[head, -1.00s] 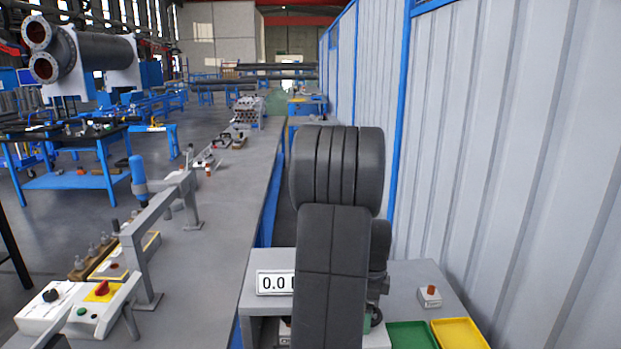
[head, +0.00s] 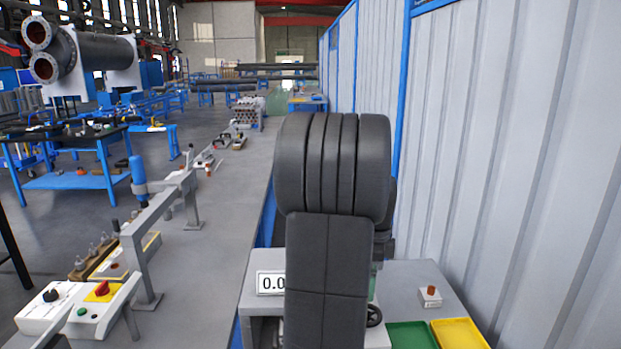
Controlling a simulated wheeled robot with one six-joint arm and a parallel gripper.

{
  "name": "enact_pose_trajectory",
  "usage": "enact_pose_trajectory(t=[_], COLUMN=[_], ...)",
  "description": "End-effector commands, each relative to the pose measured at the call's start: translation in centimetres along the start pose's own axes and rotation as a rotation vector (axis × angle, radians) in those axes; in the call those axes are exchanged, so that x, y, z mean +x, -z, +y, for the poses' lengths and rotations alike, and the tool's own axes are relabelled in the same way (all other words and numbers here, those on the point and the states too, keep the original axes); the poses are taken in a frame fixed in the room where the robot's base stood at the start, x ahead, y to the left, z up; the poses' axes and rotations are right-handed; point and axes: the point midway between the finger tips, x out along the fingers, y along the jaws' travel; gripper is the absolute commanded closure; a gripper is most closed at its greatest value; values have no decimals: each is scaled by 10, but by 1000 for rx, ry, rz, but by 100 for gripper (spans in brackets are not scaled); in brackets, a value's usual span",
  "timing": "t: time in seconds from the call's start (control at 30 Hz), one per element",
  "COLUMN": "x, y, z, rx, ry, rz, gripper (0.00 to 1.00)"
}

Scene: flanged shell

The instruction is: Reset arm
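My own arm rises in dark grey links in the middle of the head view, over the small grey side table. Its broad ribbed joint is at the top, with a straight link below it. My gripper cannot be made out; the arm's own links may hide it. No object is visibly held. Two flanged pipe shells (head: 85,55) stand far off at the upper left, with open round ends.
A long grey bench (head: 215,215) runs away on the left, with a metal frame and a control box (head: 92,305). The side table (head: 415,278) carries a display (head: 270,283), a green tray (head: 411,337) and a yellow tray (head: 459,333). A corrugated wall (head: 510,150) closes the right.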

Motion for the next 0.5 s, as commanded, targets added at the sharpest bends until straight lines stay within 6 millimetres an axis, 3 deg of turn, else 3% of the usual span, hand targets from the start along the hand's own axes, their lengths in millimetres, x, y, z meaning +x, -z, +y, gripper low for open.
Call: enact_pose_trajectory(t=[0.17,0.5], x=[-37,34], y=[0,0], z=[-1,1], rx=[0,0], ry=[5,-6], rz=[0,0], gripper=[8,8])
